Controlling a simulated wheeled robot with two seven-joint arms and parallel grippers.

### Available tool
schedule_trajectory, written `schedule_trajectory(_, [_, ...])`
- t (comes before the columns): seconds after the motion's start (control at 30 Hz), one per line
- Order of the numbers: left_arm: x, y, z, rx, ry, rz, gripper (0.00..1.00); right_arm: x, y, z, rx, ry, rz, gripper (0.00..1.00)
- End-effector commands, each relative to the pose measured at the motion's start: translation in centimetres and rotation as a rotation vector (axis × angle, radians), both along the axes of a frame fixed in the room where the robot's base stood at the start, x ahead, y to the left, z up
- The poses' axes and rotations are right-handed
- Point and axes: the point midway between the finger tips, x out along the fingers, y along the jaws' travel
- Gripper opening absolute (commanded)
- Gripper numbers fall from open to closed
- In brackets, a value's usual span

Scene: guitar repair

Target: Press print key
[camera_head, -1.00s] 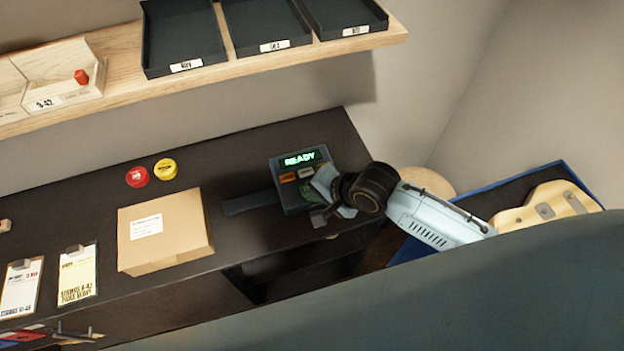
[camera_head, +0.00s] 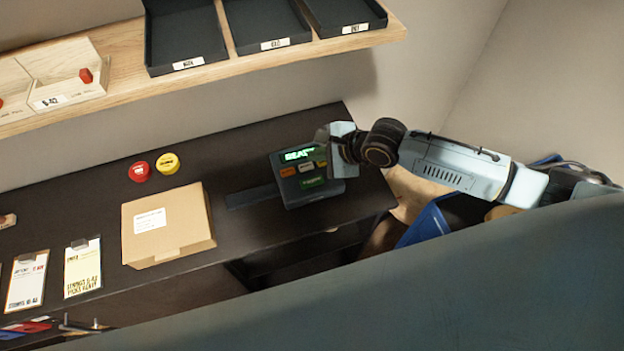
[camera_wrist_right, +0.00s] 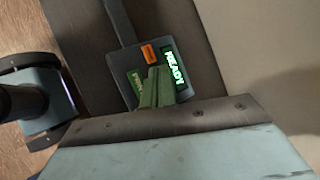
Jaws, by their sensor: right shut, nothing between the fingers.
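The dark label device (camera_head: 331,190) sits on the black bench, with a lit green READY display (camera_head: 297,155). Below the display are an orange key (camera_head: 288,171), a pale key (camera_head: 306,167) and a larger green key (camera_head: 313,182). My right gripper (camera_head: 323,150) is shut and empty above the device's upper right, covering part of the display. In the right wrist view the shut fingers (camera_wrist_right: 157,86) overlap the device's face. The orange key (camera_wrist_right: 149,53) and display (camera_wrist_right: 173,68) show beside them; the green key (camera_wrist_right: 135,82) is partly hidden. I cannot tell whether the fingers touch the device. My left gripper is not in view.
A cardboard box (camera_head: 168,227) stands left of the device. Red (camera_head: 139,171) and yellow (camera_head: 167,163) round tins lie behind it. A shelf with black trays (camera_head: 185,35) is above. A blue-edged bin (camera_head: 428,225) is at the right, below my arm.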

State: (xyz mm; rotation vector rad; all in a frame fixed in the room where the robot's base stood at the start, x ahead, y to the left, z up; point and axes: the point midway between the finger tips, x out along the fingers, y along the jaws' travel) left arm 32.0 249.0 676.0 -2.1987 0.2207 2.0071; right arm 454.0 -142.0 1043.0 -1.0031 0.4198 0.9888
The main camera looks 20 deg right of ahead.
Motion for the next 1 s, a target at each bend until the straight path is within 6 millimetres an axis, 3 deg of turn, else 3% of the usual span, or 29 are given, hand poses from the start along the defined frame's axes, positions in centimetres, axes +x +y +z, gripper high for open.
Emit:
schedule_trajectory(0.17, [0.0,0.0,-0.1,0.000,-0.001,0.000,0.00,0.0,0.0,-2.0,-0.003,0.000,0.001,0.00])
schedule_trajectory(0.4, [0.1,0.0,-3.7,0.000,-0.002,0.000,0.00,0.0,0.0,-5.5,-0.001,-0.002,0.002,0.00])
schedule_trajectory(0.6, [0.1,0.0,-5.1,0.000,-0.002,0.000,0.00,-0.1,0.1,-7.3,0.000,0.001,0.000,0.00])
schedule_trajectory(1.0, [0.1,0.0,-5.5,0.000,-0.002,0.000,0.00,0.0,0.0,-8.4,0.000,-0.001,0.000,0.00])
